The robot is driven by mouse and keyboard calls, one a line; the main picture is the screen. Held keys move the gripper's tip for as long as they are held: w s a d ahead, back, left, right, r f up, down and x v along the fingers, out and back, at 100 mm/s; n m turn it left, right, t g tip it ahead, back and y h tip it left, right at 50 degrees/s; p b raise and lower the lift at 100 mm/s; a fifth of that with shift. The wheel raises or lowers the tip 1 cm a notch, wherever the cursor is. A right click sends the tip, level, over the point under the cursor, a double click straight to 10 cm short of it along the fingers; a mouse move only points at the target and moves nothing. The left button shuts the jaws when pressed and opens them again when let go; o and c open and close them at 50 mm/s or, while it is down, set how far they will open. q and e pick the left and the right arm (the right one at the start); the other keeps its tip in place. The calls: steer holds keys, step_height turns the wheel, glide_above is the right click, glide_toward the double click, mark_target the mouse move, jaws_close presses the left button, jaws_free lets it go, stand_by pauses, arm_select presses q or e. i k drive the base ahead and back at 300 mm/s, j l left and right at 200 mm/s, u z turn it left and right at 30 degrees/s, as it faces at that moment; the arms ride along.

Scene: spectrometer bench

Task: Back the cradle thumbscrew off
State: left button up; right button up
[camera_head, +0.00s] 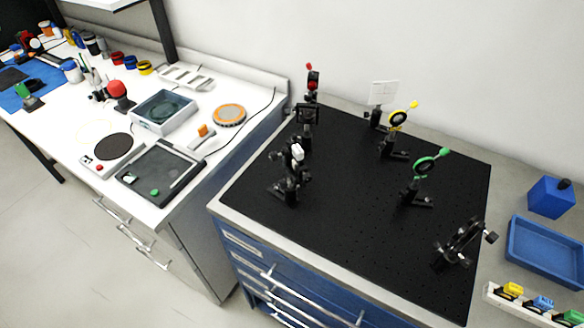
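A black V-shaped mount (458,246), which looks like the cradle, stands near the right front of the black breadboard (340,235). It is empty as far as I can see. A small knob (491,237) sticks out at its right end and may be the thumbscrew; it is too small to tell how far it is screwed in. Neither of my grippers is in view.
A blue tray (545,252) and blue box (551,197) sit right. The breadboard's middle is clear.

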mark_target(307, 178)
steer(key=k+l+u, duration=0.25)
steer(key=u, duration=0.15)
steer(key=k+l+u, duration=0.15)
steer(key=k+u, duration=0.5)
steer(key=u, duration=0.2)
steer(key=i+l, duration=0.2)
steer(key=i, duration=0.25)
